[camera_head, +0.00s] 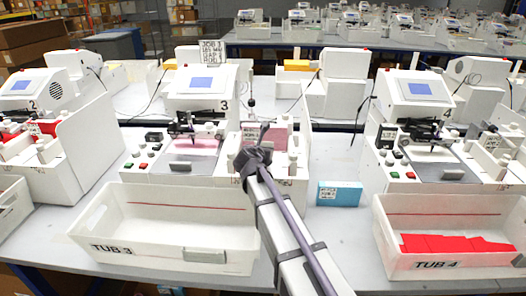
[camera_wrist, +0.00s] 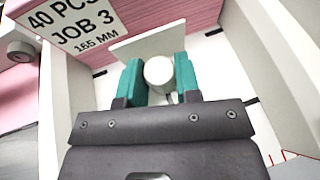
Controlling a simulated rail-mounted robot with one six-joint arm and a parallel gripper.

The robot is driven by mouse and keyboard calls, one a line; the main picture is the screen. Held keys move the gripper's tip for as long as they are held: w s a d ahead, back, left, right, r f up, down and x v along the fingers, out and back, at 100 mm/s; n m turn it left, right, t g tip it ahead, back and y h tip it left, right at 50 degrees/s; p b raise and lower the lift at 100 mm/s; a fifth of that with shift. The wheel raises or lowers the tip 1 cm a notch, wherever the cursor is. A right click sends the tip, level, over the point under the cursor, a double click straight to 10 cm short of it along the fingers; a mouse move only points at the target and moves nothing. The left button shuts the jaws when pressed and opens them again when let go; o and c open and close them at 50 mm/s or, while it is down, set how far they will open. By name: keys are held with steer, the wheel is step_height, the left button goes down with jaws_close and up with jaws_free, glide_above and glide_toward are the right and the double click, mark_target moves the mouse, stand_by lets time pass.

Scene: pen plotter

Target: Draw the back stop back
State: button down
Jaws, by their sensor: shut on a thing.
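My gripper (camera_wrist: 158,80) has its teal fingers closed on both sides of a round white knob (camera_wrist: 159,72) in the wrist view. The knob stands in front of a flat white plate, the back stop (camera_wrist: 150,41), which is tilted in the picture. Behind it is a pink block or stack (camera_wrist: 190,18) with a label reading 40 PCS, JOB 3, 165 MM (camera_wrist: 75,25). In the head view my gripper (camera_head: 256,157) is at the right side of plotter 3 (camera_head: 205,95), in front of the pink stack (camera_head: 279,134). There my wrist hides the knob and back stop.
White walls (camera_wrist: 255,60) flank the knob on the right in the wrist view. An empty tub 3 (camera_head: 160,212) stands in front of plotter 3. A blue box (camera_head: 339,194) lies right of my arm. Tub 4 (camera_head: 440,205) holds red cards.

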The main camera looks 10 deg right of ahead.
steer(key=s, duration=0.3)
steer(key=s+a, duration=0.1)
steer(key=s, duration=0.2)
steer(key=s+a, duration=0.1)
steer(key=s, duration=0.2)
steer(key=shift+a, duration=0.2)
steer(key=c, duration=1.1)
jaws_free()
steer(key=shift+w, duration=0.1)
steer(key=shift+r, duration=0.1)
steer(key=p+v, duration=0.4)
steer(key=v, duration=0.6)
steer(key=shift+s, duration=0.35)
